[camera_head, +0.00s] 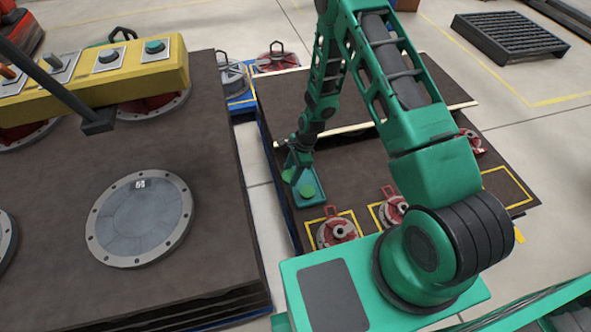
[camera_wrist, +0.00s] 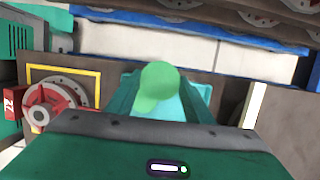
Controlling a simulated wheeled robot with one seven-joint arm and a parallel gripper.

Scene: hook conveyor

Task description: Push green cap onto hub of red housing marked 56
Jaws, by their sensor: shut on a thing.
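My gripper (camera_head: 296,166) is shut on a green cap (camera_head: 288,176), low over the dark bench near its left edge. In the wrist view the green cap (camera_wrist: 158,84) sits between the teal fingers. Red housings with grey hubs stand in yellow-outlined squares: one (camera_head: 337,232) at the front left, one (camera_head: 393,210) partly behind my arm, and one (camera_head: 470,141) at the right. The wrist view shows a red housing (camera_wrist: 52,104) left of the cap. I cannot read which housing is marked 56.
A yellow control box (camera_head: 150,68) and a round grey flanged disc (camera_head: 140,217) are on the left dark table (camera_head: 215,260). More housings (camera_head: 275,62) stand behind the bench. A pale strip (camera_head: 340,128) crosses the bench beside my arm. A dark pallet (camera_head: 510,38) lies at the far right.

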